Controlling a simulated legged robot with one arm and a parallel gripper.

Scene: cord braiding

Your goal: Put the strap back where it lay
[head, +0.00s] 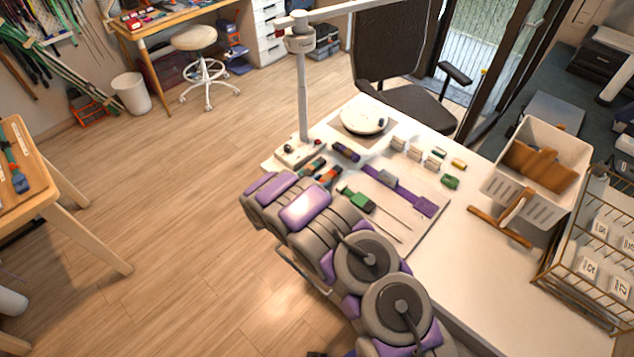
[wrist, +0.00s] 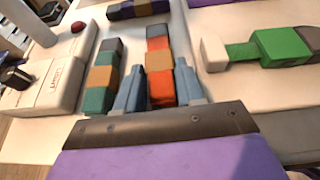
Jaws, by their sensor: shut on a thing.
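An orange strap (wrist: 161,88) with a tan band and a grey end lies between the fingers of my gripper (wrist: 158,85) in the wrist view. The fingers are shut on its near part. I cannot tell whether it touches the table or is just above it. A teal strap (wrist: 101,77) with tan and grey bands lies close beside it on the left. In the head view the orange strap (head: 328,177) and the teal strap (head: 313,166) show just beyond my arm, which hides my gripper there.
A dark purple strap (head: 345,151) lies beyond. A white crate (head: 505,190) stands further right.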

